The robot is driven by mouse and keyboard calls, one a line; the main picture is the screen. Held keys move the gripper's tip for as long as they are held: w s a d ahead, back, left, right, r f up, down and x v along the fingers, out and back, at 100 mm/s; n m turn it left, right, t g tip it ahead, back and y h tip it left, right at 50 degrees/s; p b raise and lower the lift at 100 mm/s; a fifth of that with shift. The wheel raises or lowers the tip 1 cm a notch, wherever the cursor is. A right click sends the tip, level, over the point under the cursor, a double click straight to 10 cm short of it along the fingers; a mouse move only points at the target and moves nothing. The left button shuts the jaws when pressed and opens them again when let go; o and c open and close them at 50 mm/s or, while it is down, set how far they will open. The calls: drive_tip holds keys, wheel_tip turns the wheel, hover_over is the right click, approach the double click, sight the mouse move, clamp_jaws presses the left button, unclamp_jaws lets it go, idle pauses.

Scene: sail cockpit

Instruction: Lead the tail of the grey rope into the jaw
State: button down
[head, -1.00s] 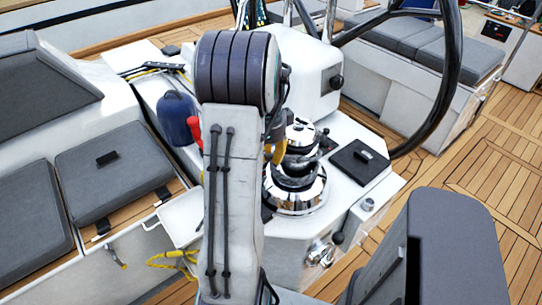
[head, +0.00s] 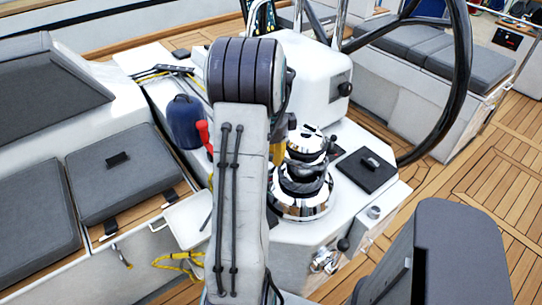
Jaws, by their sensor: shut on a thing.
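The chrome winch (head: 303,203) stands on the white console, right of my arm. Dark grey rope (head: 300,182) appears wrapped around its drum, beneath the shiny top (head: 306,142). The jaw near the top is too small to make out clearly. My raised arm fills the middle of the head view and hides the area left of the winch. The rope's tail cannot be picked out.
A black steering wheel (head: 463,75) stands right of the console. A black square panel (head: 365,170) lies beside the winch. A blue bag-like object (head: 184,122) and a red handle (head: 205,137) are left of my arm. Yellow rope (head: 181,262) hangs lower left. Teak floor (head: 480,178) is open at right.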

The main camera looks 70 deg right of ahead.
drive_tip(key=shift+w+d+m+p, duration=0.55)
drive_tip(key=shift+w+d+m, duration=0.4)
drive_tip(key=shift+m, duration=0.25)
drive_tip(key=shift+w+d+m+p, duration=0.3)
drive_tip(key=shift+d+m+p, duration=0.1)
drive_tip(key=shift+d+m, duration=0.2)
drive_tip(key=shift+w+d+m+p, duration=0.35)
drive_tip(key=shift+d+m, duration=0.1)
drive_tip(key=shift+m, duration=0.15)
drive_tip(key=c, duration=0.5)
unclamp_jaws()
drive_tip(key=shift+s, duration=0.1)
drive_tip(key=shift+r, duration=0.1)
wheel_tip(320, 180, up, 9)
drive_tip(key=p, duration=0.6)
drive_tip(key=shift+p, duration=0.4)
